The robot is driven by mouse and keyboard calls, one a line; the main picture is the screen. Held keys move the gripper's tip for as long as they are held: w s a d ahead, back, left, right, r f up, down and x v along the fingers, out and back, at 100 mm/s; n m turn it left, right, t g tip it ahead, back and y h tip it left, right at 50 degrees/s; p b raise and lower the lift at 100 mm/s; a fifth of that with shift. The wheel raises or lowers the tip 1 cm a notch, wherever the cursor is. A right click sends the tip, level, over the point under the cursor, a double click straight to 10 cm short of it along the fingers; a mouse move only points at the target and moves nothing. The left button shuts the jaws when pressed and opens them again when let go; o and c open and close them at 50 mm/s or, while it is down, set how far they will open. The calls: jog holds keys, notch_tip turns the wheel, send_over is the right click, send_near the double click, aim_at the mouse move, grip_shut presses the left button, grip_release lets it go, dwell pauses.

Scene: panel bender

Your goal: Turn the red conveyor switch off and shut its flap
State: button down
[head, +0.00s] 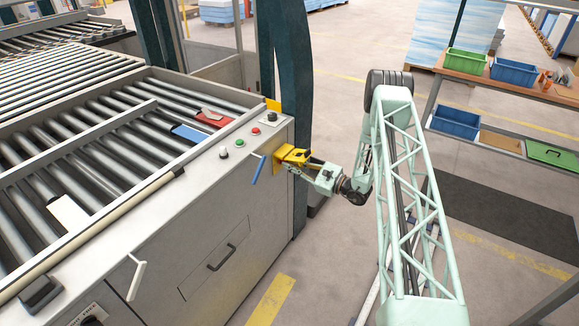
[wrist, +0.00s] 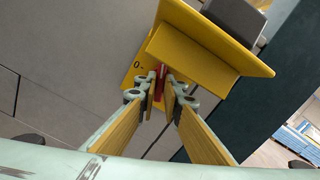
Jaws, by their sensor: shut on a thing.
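The yellow switch housing (head: 279,160) is on the end of the machine's front panel. Its yellow flap (head: 295,154) stands open, sticking out from the panel; in the wrist view the flap (wrist: 205,50) spreads above and right of my fingers. The yellow plate (wrist: 138,66) behind carries a "0-" mark. The red switch (wrist: 161,76) shows as a narrow strip between my fingertips; most of it is hidden. My gripper (wrist: 161,92) is shut on the red switch, below the flap.
A blue lever (head: 258,170) hangs on the panel just left of the housing. Green and red buttons and a black knob (head: 272,116) sit on the ledge above. A dark post (head: 292,100) stands close behind. Floor to the right is open around my arm.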

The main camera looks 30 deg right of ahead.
jog(key=shift+n+b, duration=5.85)
jog(key=shift+n, duration=0.85)
jog(key=c, duration=2.7)
grip_release()
jog(key=shift+c, duration=0.2)
jog(key=shift+r+p, duration=0.25)
jog(key=shift+p, duration=0.1)
jog(key=shift+w+m, duration=0.1)
jog(key=shift+m, duration=0.2)
